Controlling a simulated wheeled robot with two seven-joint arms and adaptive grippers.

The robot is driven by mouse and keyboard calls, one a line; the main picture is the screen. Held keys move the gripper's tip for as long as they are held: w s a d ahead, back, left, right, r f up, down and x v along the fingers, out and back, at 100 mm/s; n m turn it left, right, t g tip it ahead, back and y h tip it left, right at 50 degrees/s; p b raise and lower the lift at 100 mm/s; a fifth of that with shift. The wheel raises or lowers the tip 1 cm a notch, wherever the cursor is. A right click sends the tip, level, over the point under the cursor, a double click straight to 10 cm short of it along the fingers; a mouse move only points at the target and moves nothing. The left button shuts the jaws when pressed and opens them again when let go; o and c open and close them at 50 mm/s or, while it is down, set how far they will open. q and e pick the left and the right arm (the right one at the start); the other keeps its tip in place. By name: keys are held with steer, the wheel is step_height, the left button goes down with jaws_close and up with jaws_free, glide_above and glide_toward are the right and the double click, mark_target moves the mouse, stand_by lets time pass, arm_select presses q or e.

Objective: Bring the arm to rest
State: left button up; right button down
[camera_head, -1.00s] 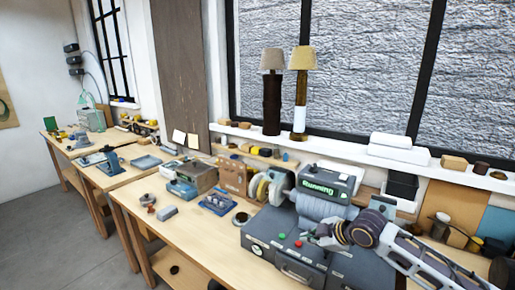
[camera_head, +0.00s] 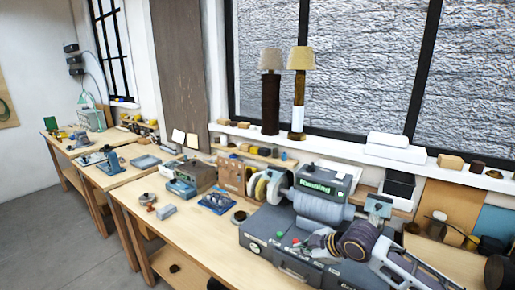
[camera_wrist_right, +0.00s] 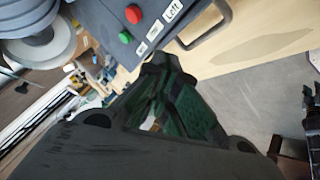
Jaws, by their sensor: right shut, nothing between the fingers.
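My right gripper (camera_head: 316,241) is above the front part of a dark grey machine base on the bench. It is shut and empty. In the right wrist view its dark fingers (camera_wrist_right: 163,62) are together, with the machine's red and green buttons just beyond them. My right arm comes in from the lower right. In the head view it covers part of the machine's front. My left gripper is not in view. The machine (camera_head: 262,228) has a grey roller and a display (camera_head: 317,187) that reads "Running".
Two lamps (camera_head: 270,100) (camera_head: 298,105) stand on the window sill. Spools (camera_head: 262,187), a brown box (camera_head: 232,177) and a blue tray (camera_head: 217,201) sit left of the machine. The bench front left of the machine (camera_head: 205,240) is mostly clear. Floor shows beyond the bench edge.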

steer(key=s+a+f+m+h, duration=0.1)
steer(key=s+a+f+m, duration=0.35)
steer(key=s+f, duration=0.5)
steer(key=s+d+f+m+g+h, duration=0.25)
steer(key=s+d+m, duration=0.3)
steer(key=s, duration=0.35)
steer(key=s+d+f+m+g+h, duration=0.1)
steer(key=s+d+f+m+h, duration=0.2)
steer(key=s+d, duration=0.4)
steer(key=s+f+m+g+y, duration=0.1)
steer(key=s+f, duration=0.1)
steer(key=f, duration=1.4)
steer(key=s+f, duration=0.2)
steer(key=f, duration=1.5)
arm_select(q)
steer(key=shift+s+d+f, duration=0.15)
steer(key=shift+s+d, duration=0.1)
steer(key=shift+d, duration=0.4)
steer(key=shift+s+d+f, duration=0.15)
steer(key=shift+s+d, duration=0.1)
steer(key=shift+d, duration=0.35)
arm_select(e)
steer(key=s+d+f, duration=0.1)
steer(key=s+f, duration=0.9)
steer(key=s, duration=0.1)
steer(key=s+d+f+g, duration=0.1)
steer(key=s+d+f, duration=0.1)
steer(key=s+f, duration=0.8)
steer(key=shift+s+d, duration=0.3)
steer(key=shift+s, duration=0.4)
